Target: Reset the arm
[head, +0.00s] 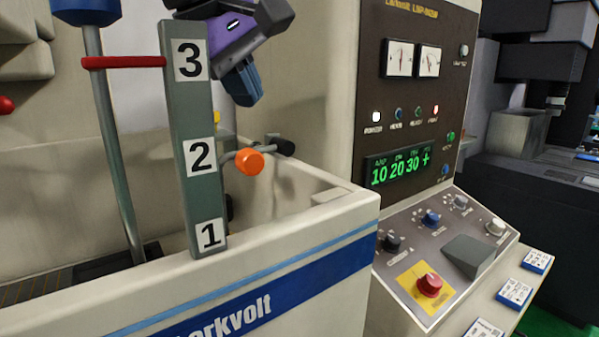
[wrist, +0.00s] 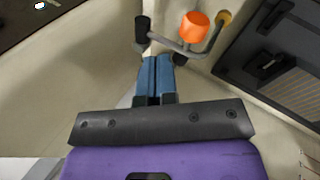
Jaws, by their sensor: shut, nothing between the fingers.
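My gripper (head: 243,84) is at the upper middle of the head view, above the tank wall and to the right of the numbered post. Its blue fingers are together with nothing between them, as the wrist view (wrist: 155,78) also shows. Below it in the head view is a grey bent lever with an orange ball (head: 249,161) and a black end grip (head: 284,146). In the wrist view the orange ball (wrist: 195,26) and the black grip (wrist: 142,28) lie just beyond the fingertips. I cannot tell whether the fingertips touch the lever.
The post (head: 187,117) carries labels 3, 2 and 1, with a red pointer (head: 122,62) near 3. The tank's front wall (head: 300,250) runs below. To the right stand the control panel (head: 420,100) and a red stop button (head: 429,284). White-and-blue boxes (head: 514,292) lie lower right.

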